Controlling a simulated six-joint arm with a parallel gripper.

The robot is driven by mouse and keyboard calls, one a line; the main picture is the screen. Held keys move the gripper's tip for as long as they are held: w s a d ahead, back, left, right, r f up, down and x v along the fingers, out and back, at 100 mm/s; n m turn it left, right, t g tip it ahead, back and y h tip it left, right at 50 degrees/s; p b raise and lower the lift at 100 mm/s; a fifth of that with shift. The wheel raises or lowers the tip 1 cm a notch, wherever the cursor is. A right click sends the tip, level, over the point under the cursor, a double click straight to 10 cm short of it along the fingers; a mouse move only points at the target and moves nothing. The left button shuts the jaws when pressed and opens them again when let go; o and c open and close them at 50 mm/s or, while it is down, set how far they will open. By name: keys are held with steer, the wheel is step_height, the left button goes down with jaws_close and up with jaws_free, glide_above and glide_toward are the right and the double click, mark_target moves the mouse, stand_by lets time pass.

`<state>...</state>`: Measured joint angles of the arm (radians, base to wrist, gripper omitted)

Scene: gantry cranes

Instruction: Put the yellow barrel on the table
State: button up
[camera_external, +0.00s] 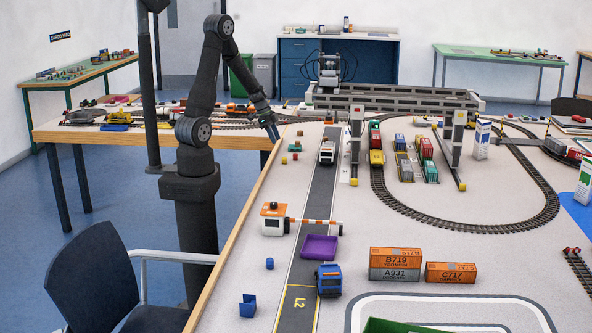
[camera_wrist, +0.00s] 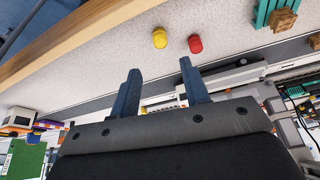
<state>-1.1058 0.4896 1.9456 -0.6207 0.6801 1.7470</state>
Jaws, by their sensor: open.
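The small yellow barrel (camera_wrist: 160,38) stands on the light grey table top (camera_wrist: 110,65) near its wooden edge, just beyond my fingertips in the wrist view. It is a tiny yellow spot in the external view (camera_external: 284,161). My gripper (camera_wrist: 159,70) is open, with two blue fingers apart and nothing between them. In the external view my gripper (camera_external: 273,136) points down near the table's left edge, above and apart from the barrel.
A red barrel (camera_wrist: 195,44) stands close beside the yellow one. A teal object and a brown piece (camera_wrist: 283,20) lie further right. A white truck (camera_external: 327,150) stands on the road strip. A barrier hut (camera_external: 273,219) and a purple tray (camera_external: 319,248) stand nearer the camera.

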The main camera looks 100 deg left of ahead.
mark_target(284, 161)
steer(key=shift+v, duration=0.9)
steer(key=shift+f, duration=0.1)
steer(key=x, duration=1.2)
steer(key=shift+s, duration=0.1)
